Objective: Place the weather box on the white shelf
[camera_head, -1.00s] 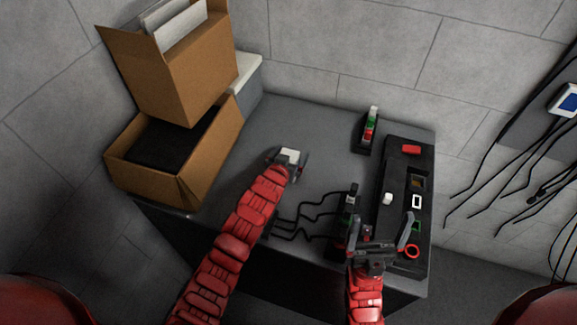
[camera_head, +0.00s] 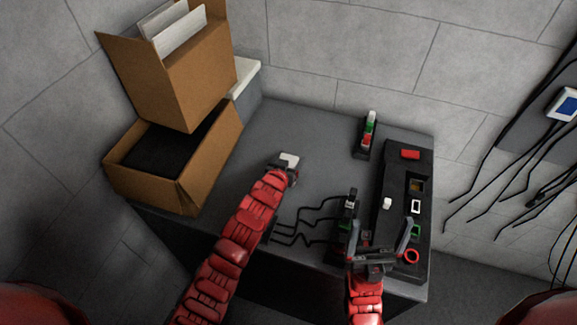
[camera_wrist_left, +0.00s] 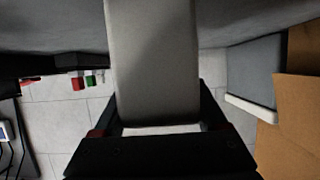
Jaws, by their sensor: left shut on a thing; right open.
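The weather box appears to be the small whitish block (camera_head: 289,159) at the tip of my left gripper (camera_head: 286,168), over the middle of the grey table. In the left wrist view the pale box (camera_wrist_left: 152,65) fills the space between the fingers, and the left gripper (camera_wrist_left: 158,128) is shut on it. I cannot tell whether it touches the table. A grey block with a white top (camera_head: 246,78), perhaps the white shelf, stands behind the cartons at the back left; its white edge (camera_wrist_left: 250,113) shows in the left wrist view. My right gripper (camera_head: 380,240) is open over the black panel.
Two stacked brown cartons (camera_head: 183,75) fill the table's left side and partly hide the white-topped block. A black panel with buttons (camera_head: 400,190) lies at the right, near a rack with coloured pieces (camera_head: 368,135). Black cables (camera_head: 310,215) run across the front. The table's back middle is clear.

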